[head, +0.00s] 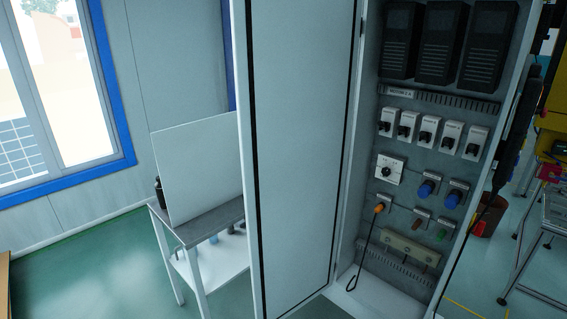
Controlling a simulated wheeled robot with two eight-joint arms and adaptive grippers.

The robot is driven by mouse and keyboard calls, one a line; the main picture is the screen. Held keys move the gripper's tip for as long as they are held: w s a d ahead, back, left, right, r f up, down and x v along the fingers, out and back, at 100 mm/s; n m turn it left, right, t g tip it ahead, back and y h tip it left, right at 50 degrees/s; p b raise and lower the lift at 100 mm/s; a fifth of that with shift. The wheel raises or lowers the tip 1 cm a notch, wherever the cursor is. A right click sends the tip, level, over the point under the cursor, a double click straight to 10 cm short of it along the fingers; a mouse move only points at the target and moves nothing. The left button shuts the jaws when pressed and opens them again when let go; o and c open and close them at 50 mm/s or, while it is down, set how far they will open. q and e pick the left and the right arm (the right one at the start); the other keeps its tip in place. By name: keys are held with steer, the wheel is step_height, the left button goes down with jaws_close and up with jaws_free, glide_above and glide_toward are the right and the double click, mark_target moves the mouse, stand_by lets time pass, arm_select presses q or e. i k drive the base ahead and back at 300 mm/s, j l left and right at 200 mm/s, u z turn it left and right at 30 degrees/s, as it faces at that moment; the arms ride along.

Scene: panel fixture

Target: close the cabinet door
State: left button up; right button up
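The cabinet door (300,150) is a tall, pale panel with a dark seal line near its edges. It stands open, swung out to the left of the cabinet, with its inner face in view. The open cabinet (365,300) shows a grey back panel with dark modules (438,45), a row of white switches (429,130), a rotary switch (388,171) and blue connectors (428,188). An orange plug (379,208) has a black cable hanging to the cabinet floor. The tops of the door and cabinet are cut off. Neither of my grippers is in view.
A small table (205,222) with an upright white board (198,165) stands left of the door. A blue-framed window (125,110) is at far left. Metal frames (540,255) and yellow equipment stand at right.

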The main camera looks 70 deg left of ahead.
mark_target(295, 61)
steer(key=k+j, duration=0.2)
steer(key=j, duration=0.35)
steer(key=k+j, duration=0.25)
steer(key=j, duration=0.25)
steer(key=k+j, duration=0.2)
steer(key=j, duration=0.35)
steer(key=k+j, duration=0.25)
steer(key=j, duration=0.25)
steer(key=k+j, duration=0.2)
steer(key=j, duration=0.35)
steer(key=k+j, duration=0.25)
steer(key=j, duration=0.25)
steer(key=k+j, duration=0.2)
steer(key=j, duration=0.35)
steer(key=k+j, duration=0.25)
steer(key=j, duration=0.3)
steer(key=k+j+u, duration=0.35)
steer(key=i+l, duration=0.05)
steer(key=i, duration=0.05)
